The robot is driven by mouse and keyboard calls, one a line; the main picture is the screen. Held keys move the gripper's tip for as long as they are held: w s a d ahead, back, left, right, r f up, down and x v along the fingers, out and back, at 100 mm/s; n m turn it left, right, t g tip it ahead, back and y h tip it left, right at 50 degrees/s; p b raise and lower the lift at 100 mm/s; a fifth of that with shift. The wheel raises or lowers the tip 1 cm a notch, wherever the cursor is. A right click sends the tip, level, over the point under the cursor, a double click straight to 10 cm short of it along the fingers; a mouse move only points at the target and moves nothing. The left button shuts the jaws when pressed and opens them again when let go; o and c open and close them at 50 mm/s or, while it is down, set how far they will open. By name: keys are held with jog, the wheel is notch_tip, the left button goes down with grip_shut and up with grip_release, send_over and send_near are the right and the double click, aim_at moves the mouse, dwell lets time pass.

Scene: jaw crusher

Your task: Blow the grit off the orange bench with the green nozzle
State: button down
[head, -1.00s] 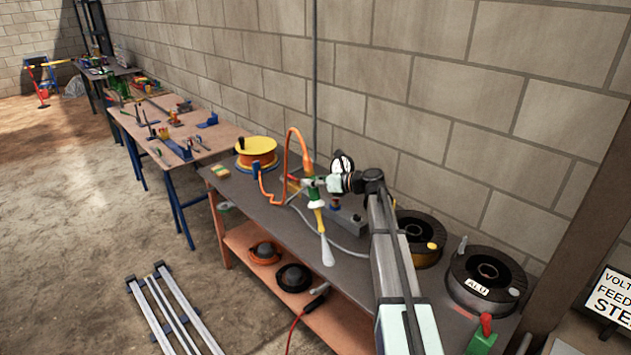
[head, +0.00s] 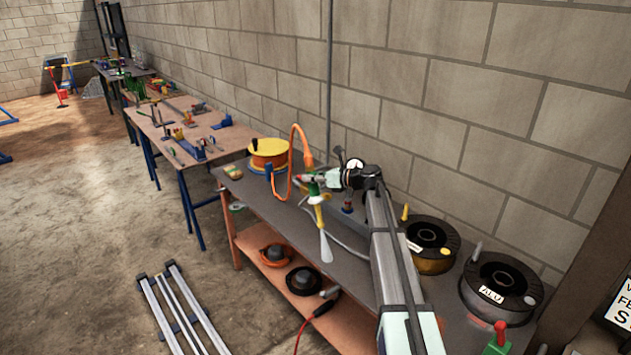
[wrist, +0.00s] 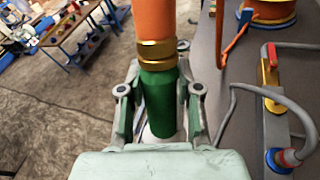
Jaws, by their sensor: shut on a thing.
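The green nozzle (head: 313,188) is held in my gripper (head: 322,181) above the orange bench (head: 262,207), with a yellow section and a pale cone-shaped tip pointing down. In the wrist view my gripper (wrist: 160,112) is shut around the green body (wrist: 160,100), below a brass collar and orange hose. The bench has a dark grey top and orange legs and lower shelf (head: 252,243). The tip appears over the bench's front edge in the head view; its height above the top is hard to tell. I cannot make out grit on the top.
An orange hose (head: 294,150) runs from a yellow-topped reel (head: 268,153) on the bench. Two wire spools (head: 430,245) (head: 500,287) stand at the right end. A grey hose lies along the top. Metal rails (head: 180,308) lie on the floor in front; a block wall stands behind.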

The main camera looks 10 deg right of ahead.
jog(key=w+d, duration=0.2)
jog(key=w, duration=0.5)
jog(key=shift+d+p, duration=0.35)
jog(key=shift+d, duration=0.05)
dwell(0.7)
jog(key=shift+s, duration=0.1)
dwell(1.4)
jog(key=shift+n+g+y, duration=0.3)
jog(key=shift+n+g, duration=0.1)
jog(key=s, duration=0.3)
jog(key=s+a+f, duration=0.1)
jog(key=s, duration=0.3)
jog(key=s+f, duration=0.1)
jog(key=s, duration=0.3)
jog(key=shift+a+f, duration=0.15)
jog(key=shift+a, duration=0.2)
jog(key=s+f, duration=0.3)
jog(key=s, duration=0.7)
jog(key=s+d+f, duration=0.1)
jog(key=s+f, duration=0.1)
jog(key=s, duration=0.9)
jog(key=s+f, duration=0.3)
jog(key=s, duration=0.7)
jog(key=shift+s+d+f+m+t, duration=0.3)
jog(key=shift+s+d+t, duration=0.05)
jog(key=shift+t, duration=0.05)
